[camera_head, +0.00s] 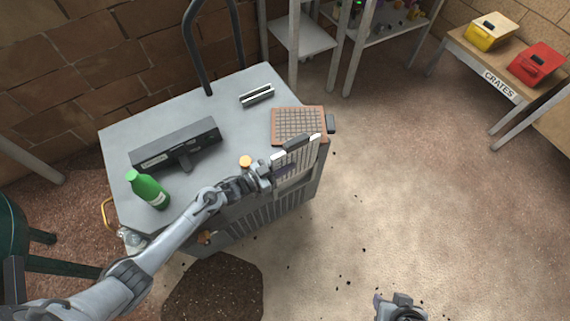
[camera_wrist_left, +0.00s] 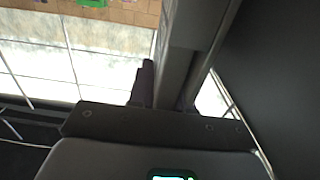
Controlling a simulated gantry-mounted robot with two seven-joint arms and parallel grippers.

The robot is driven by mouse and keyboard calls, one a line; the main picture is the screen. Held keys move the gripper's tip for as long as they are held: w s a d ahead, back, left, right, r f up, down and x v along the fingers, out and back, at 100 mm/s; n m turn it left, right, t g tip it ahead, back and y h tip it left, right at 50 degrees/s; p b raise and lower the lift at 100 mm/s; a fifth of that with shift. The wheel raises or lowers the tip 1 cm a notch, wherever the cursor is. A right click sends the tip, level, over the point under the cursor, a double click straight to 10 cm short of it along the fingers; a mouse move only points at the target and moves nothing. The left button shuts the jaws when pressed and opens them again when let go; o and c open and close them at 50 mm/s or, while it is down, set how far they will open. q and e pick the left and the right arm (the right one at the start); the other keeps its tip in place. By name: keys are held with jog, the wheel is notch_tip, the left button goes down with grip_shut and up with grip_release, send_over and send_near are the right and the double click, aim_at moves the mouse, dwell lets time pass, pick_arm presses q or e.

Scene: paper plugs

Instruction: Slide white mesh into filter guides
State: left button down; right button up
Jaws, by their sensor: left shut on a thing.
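The white mesh (camera_head: 301,160), a pale panel with a grid and a dark strip along its top, stands tilted at the right front edge of the grey cabinet (camera_head: 235,112). My left gripper (camera_head: 279,172) is shut on the mesh at its left side. In the left wrist view the white mesh (camera_wrist_left: 108,48) shows large, crossed by dark lines, beside the dark fingers (camera_wrist_left: 145,84). The filter guides cannot be made out; the mesh and gripper cover that edge. My right gripper (camera_head: 400,304) is at the bottom edge, partly cut off, away from the cabinet.
A brown gridded panel (camera_head: 298,124) lies on the cabinet just behind the mesh. A long dark box (camera_head: 178,142), a green bottle (camera_head: 148,188), an orange-capped item (camera_head: 245,162) and a small slotted block (camera_head: 257,95) are also on top.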

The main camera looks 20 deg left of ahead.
pick_arm(q)
jog(key=shift+f, duration=0.25)
jog(key=c, duration=1)
grip_release()
jog(key=shift+f, duration=0.1)
jog(key=shift+o, duration=0.2)
jog(key=shift+s, duration=0.1)
jog(key=shift+a, duration=0.1)
jog(key=p+v, duration=0.2)
jog(key=v, duration=0.8)
jog(key=shift+s+a, duration=0.15)
jog(key=shift+s, duration=0.1)
